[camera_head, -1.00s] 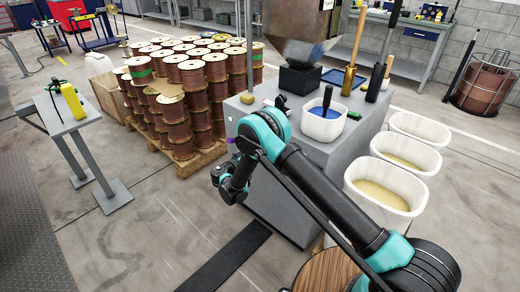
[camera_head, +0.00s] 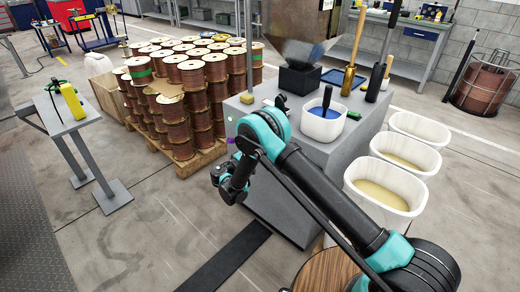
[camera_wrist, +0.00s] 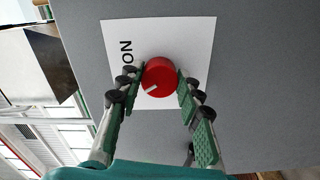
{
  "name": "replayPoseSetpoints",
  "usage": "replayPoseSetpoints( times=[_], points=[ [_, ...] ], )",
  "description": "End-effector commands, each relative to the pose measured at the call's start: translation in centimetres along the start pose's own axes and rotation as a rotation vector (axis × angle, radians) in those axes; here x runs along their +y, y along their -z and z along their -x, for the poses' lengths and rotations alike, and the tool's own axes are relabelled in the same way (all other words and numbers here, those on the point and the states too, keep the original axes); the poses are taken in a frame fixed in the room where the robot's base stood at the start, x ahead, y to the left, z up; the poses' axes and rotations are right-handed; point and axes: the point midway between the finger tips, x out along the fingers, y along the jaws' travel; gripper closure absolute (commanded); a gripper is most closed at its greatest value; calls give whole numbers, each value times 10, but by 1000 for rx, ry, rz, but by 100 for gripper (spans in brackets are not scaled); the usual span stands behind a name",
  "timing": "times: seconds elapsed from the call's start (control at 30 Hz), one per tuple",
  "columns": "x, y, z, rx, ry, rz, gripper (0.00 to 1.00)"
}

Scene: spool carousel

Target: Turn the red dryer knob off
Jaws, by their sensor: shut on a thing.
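The red dryer knob (camera_wrist: 159,76) is round and sits on a white label (camera_wrist: 190,45) on a grey panel in the wrist view. Its white pointer mark aims toward the lower left of that picture. The word ON stands on the label to the knob's upper left, turned sideways. My gripper (camera_wrist: 161,82) has one green-padded finger on each side of the knob and is shut on it. In the head view my wrist (camera_head: 232,180) is at the left side of the grey cabinet (camera_head: 285,190); the knob is hidden there.
A white tub with blue contents (camera_head: 322,124) and a black block (camera_head: 301,78) stand on the cabinet top. White bins (camera_head: 385,185) stand to its right. Stacked copper spools (camera_head: 195,100) stand on a pallet behind left. The floor at left front is mostly clear.

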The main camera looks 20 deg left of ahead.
Motion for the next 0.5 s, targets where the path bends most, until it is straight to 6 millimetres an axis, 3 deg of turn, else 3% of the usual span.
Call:
replayPoseSetpoints(
  times=[0.5],
  points=[
    [0, 1, 1, 2, 2, 65, 94]
  ],
)
